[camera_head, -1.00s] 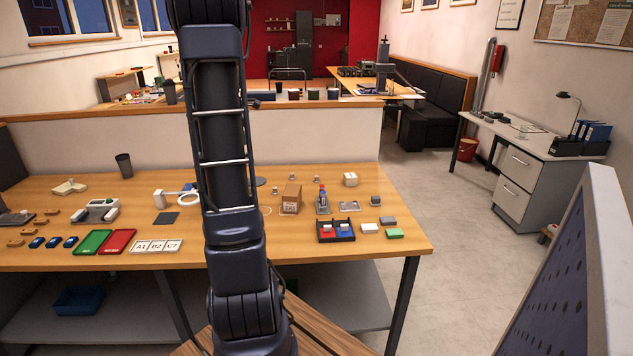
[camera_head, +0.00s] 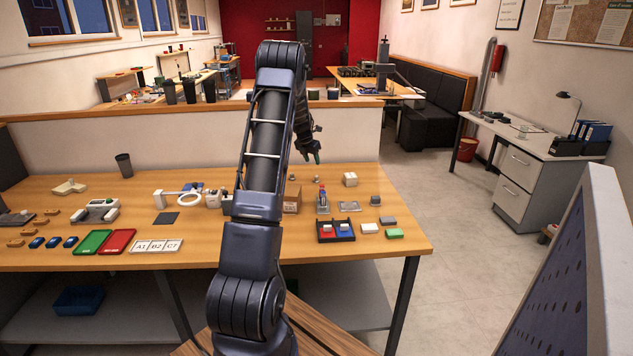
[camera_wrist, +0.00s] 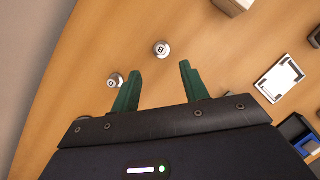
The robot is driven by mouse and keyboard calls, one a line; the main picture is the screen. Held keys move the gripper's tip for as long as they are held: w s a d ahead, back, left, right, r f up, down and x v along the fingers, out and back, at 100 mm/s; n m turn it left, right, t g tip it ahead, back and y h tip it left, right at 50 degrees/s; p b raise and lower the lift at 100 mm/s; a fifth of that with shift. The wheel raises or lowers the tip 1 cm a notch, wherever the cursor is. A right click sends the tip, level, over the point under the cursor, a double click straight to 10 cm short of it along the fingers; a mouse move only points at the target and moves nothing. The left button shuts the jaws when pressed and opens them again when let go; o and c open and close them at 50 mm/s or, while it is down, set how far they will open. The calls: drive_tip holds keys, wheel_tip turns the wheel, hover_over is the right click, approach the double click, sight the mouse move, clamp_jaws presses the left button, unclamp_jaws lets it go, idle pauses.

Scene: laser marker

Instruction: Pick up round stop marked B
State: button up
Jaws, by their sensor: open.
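Two small round metallic stops show in the wrist view, each with a dark mark on its top. One stop (camera_wrist: 161,49) lies just beyond the gap between my fingertips, and the other stop (camera_wrist: 114,80) is beside the left finger, partly hidden by it. The marks are too small to read surely, so I cannot tell which is B. My gripper (camera_wrist: 160,72) has green fingers spread apart, with nothing between them. In the head view my gripper (camera_head: 314,155) is above the back of the wooden table (camera_head: 420,238), over the small stops.
A cardboard box (camera_head: 292,199) is partly behind my arm. A low partition (camera_head: 360,137) runs along the table's back.

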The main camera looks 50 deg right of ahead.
hover_over(316, 177)
drive_tip(key=a, duration=0.1)
wheel_tip(316, 177, down, 5)
drive_tip(key=shift+w+a+f, duration=0.1)
drive_tip(key=shift+x, duration=2.5)
drive_tip(key=shift+a, duration=0.25)
clamp_jaws()
